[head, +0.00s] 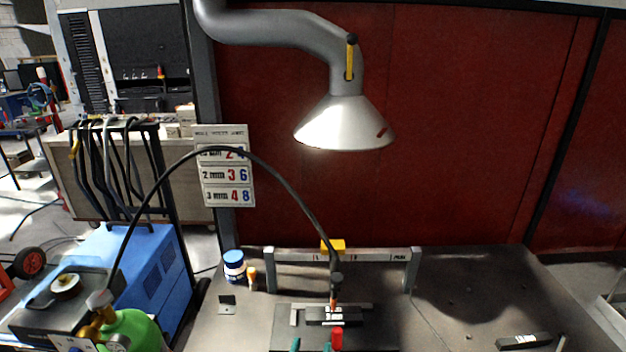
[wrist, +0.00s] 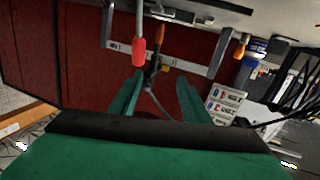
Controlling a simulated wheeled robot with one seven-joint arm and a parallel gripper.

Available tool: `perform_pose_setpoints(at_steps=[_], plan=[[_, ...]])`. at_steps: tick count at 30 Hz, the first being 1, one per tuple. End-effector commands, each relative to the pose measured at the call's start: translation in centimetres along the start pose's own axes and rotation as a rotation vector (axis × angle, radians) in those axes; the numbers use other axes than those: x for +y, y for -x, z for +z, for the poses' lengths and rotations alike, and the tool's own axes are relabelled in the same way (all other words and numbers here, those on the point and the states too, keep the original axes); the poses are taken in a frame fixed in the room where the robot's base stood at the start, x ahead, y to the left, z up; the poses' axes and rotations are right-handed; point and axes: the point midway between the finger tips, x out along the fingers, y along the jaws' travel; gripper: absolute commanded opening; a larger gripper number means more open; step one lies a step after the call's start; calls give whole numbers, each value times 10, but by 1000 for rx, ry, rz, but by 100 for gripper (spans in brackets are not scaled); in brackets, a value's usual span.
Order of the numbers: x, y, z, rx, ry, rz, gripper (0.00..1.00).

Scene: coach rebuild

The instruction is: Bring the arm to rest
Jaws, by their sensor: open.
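My gripper (wrist: 158,92) shows in the wrist view as two green fingers set apart, with nothing seen between them. In the head view, my gripper's green fingertips (head: 311,346) just show at the bottom edge, over the front of the bench. A red-ended tool (head: 337,338) is close to the right of them; it also shows in the wrist view (wrist: 139,52), beyond the fingers. Most of my arm is out of view.
The grey bench (head: 470,290) carries a low rail frame (head: 375,256), a dark block (head: 333,316) and a blue-lidded jar (head: 234,265). A black cable (head: 285,185) arches down to an orange-and-black torch (head: 334,292). A fume hood (head: 345,122) hangs above. The bench's right is mostly clear.

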Motion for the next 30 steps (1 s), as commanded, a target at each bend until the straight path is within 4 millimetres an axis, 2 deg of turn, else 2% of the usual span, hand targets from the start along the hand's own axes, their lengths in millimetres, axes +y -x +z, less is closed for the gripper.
perform_pose_setpoints(at_steps=[1,3,12,21,30], plan=[[0,9,19,-20,16,-26,43],[-1,21,39,-35,31,-63,43],[0,85,108,-89,56,-200,43],[14,159,150,-124,33,-280,43],[44,240,169,-152,-15,-296,43]])
